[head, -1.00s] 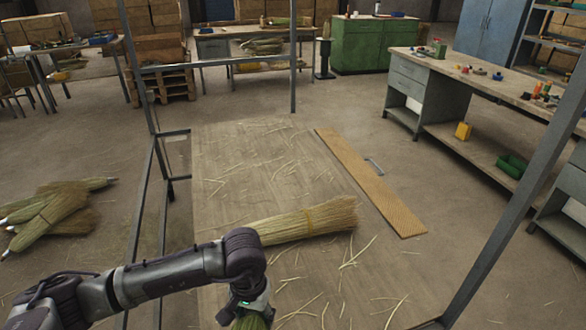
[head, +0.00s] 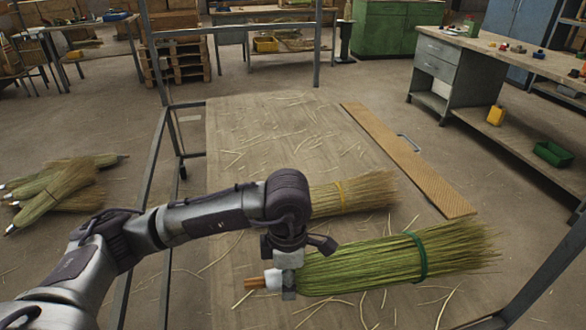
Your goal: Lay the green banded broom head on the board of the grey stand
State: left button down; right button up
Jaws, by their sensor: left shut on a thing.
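The green banded broom head (head: 372,264) extends to the right from my left gripper (head: 287,284), bristles pointing right and a short wooden stub at its left end. The left gripper is shut on it near the pale neck. The green band (head: 421,256) is around its bristles. The broom head is over the near part of the straw-strewn board (head: 245,145) of the grey stand (head: 163,70); whether it touches the board I cannot tell. My right gripper is not in view.
A broom head with a yellow band (head: 360,193) lies on the board, just behind the green one, partly hidden by my arm. A long tan strip (head: 410,160) lies along the board's right side. Grey posts frame the board. Several broom heads (head: 65,190) lie at left.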

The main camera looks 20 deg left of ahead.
pick_arm(q)
jog(key=shift+f+n, duration=0.1)
jog(key=shift+n, duration=0.2)
jog(key=w+a+f, duration=0.2)
jog(key=a, duration=0.1)
jog(key=w+a+f, duration=0.2)
jog(key=w+a, duration=0.1)
jog(key=w+a+f+b, duration=0.1)
jog(key=w+a+f, duration=0.1)
jog(key=shift+w+a+f, duration=0.15)
jog(key=shift+a+f, duration=0.25)
jog(key=shift+w+f, duration=0.1)
notch_tip(320, 180, down, 3)
jog(key=shift+f+b, duration=0.1)
jog(key=shift+b, duration=0.25)
jog(key=shift+a+f, duration=0.1)
jog(key=shift+f, duration=0.25)
jog(key=shift+c, duration=2)
grip_release()
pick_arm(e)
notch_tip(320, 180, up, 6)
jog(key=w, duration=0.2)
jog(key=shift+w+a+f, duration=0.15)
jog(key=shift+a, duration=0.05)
pick_arm(q)
jog(key=shift+r, duration=0.1)
